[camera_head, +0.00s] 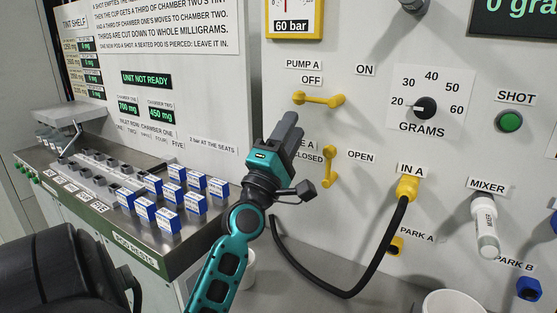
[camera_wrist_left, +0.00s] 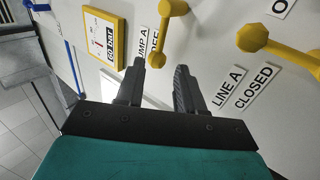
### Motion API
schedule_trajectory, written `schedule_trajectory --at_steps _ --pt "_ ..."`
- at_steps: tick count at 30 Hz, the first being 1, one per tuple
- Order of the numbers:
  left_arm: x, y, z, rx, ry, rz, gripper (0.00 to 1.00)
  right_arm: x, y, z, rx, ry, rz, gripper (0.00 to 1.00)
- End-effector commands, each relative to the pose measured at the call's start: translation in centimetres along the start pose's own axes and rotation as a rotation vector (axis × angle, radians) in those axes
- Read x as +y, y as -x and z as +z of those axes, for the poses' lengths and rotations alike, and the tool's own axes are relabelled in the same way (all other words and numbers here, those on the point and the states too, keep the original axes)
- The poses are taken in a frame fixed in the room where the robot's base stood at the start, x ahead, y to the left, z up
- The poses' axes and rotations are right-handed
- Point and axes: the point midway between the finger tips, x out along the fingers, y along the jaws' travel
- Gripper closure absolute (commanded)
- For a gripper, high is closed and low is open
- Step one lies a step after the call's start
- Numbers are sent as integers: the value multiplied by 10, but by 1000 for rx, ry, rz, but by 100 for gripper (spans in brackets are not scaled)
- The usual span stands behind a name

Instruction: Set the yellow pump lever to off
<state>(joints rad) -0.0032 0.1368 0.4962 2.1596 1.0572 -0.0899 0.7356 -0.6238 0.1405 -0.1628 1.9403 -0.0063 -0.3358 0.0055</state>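The yellow pump lever (camera_head: 318,99) is on the wall panel under the PUMP A and OFF labels. It lies about level, with its left end under OFF and its right end towards the ON label. In the left wrist view the lever (camera_wrist_left: 168,33) is at the top, one rounded end just beyond the fingertips. My left gripper (camera_head: 288,127) is below and left of the lever in the head view. In the left wrist view its fingers (camera_wrist_left: 160,72) are apart with nothing between them. My right gripper is not in view.
The yellow line A lever (camera_head: 328,168) stands about upright below, close to my left gripper's right side. A black hose (camera_head: 350,292) hangs from the IN A port. Blue and white boxes (camera_head: 165,220) stand on the counter at left.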

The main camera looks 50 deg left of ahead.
Motion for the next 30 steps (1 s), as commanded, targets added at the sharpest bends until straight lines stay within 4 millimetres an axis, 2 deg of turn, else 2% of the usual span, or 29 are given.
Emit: schedule_trajectory --at_steps 1,3,10,15,30 --pt "-3 13 0 0 -2 -2 63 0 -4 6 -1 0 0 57" --pt "-4 26 -1 0 -3 -3 63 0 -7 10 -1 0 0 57" --pt "-2 52 -1 2 -2 0 63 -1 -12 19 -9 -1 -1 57" --pt "0 58 -2 3 -1 1 63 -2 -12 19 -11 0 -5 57" --pt "0 58 -2 3 -1 1 63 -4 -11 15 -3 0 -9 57"
